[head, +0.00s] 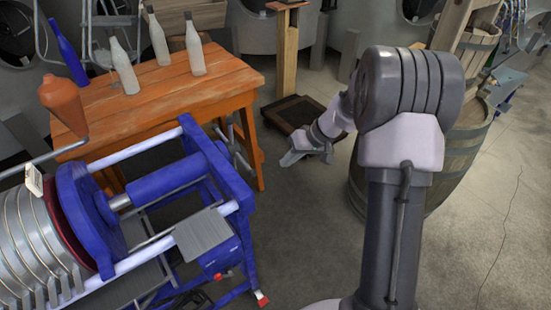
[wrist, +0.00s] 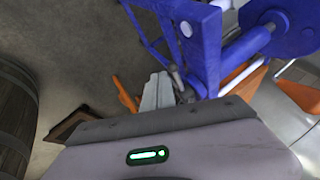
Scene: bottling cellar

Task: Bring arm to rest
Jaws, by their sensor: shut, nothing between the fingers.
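My gripper (head: 293,158) hangs at the end of my arm in the middle of the head view, left of my dark grey upper arm. It is shut and holds nothing. It is in the air, to the right of the orange wooden table (head: 205,92) and apart from it. In the wrist view, the fingers of my gripper (wrist: 157,92) show as a pale grey shape at the middle, in front of the blue machine frame.
A blue press (head: 170,185) stands at the lower left. The table bears several bottles, among them a blue one (head: 68,52). A barrel (head: 455,150) stands behind my arm. A platform scale (head: 297,112) stands behind my gripper.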

